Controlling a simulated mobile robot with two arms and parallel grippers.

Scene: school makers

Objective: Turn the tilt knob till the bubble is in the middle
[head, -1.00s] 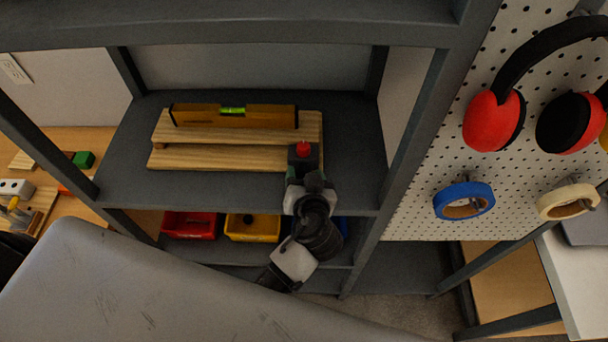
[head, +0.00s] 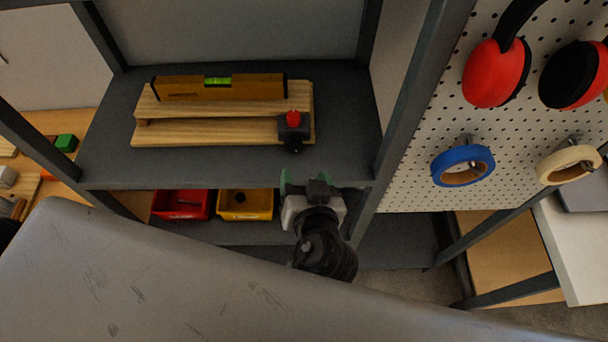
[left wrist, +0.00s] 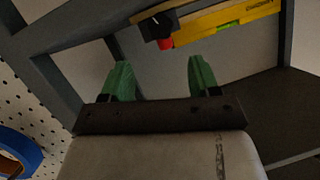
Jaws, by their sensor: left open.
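A yellow spirit level (head: 235,90) with a green vial (head: 217,81) lies along the upper wooden board (head: 150,104) on the grey shelf. The bubble is too small to place. A lower wooden board (head: 205,132) lies in front, with a black block (head: 294,134) and red tilt knob (head: 293,118) at its right end. My left gripper (head: 307,180) is open and empty at the shelf's front edge, short of the knob and apart from it. In the left wrist view the knob (left wrist: 165,43) shows beyond the spread green fingers (left wrist: 160,75). My right gripper is out of view.
The shelf's slanted right post (head: 415,95) stands right of the boards. Red (head: 180,205) and yellow (head: 245,204) bins sit on the shelf below. A pegboard (head: 420,180) holds red ear defenders (head: 497,75) and blue tape (head: 462,165). The shelf top in front of the boards is clear.

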